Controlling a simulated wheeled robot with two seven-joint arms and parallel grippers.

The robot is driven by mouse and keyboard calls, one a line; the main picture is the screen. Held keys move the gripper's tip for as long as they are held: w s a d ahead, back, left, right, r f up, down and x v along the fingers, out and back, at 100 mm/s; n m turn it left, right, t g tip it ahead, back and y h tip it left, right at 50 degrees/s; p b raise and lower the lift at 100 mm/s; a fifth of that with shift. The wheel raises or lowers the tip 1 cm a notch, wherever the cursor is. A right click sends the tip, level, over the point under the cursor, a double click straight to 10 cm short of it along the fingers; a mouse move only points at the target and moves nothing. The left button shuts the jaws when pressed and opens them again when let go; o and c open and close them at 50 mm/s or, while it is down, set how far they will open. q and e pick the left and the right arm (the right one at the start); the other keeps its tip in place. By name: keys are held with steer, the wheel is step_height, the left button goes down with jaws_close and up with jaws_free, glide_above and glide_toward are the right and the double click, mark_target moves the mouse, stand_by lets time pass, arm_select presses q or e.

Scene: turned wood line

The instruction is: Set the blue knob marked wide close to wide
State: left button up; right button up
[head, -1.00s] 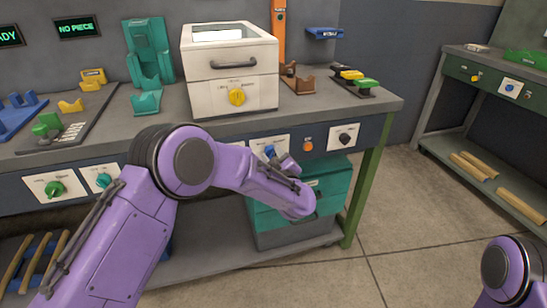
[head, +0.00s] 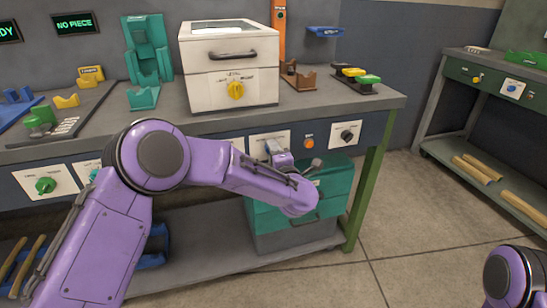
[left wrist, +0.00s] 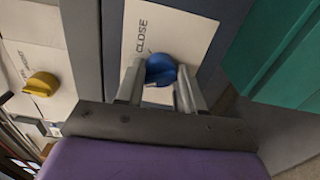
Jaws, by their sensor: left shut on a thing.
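The blue knob (left wrist: 160,70) sits on a white plate (left wrist: 190,35) on the bench's front panel. The plate carries the word CLOSE; any other marking near the knob is hidden or unreadable. My left gripper (left wrist: 160,85) is shut on the blue knob, with one finger on each side of it in the left wrist view. In the head view the left gripper (head: 276,150) is at the same plate (head: 258,143), and the knob is mostly hidden behind it. My right gripper is out of view; only part of that arm shows at lower right.
An orange button (head: 309,142) and a black knob (head: 346,135) are right of the plate. A green drawer box (head: 340,180) stands below. A white oven-like box with a yellow knob (head: 236,90) stands above on the bench. A green knob (head: 46,185) is far left.

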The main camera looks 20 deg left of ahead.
arm_select(q)
steer(key=shift+n+b, duration=0.85)
steer(key=shift+n, duration=0.65)
steer(key=shift+d, duration=0.1)
steer(key=o, duration=1)
steer(key=shift+o, duration=0.2)
steer(key=shift+s, duration=0.1)
steer(key=v, duration=1)
steer(key=shift+d, duration=0.2)
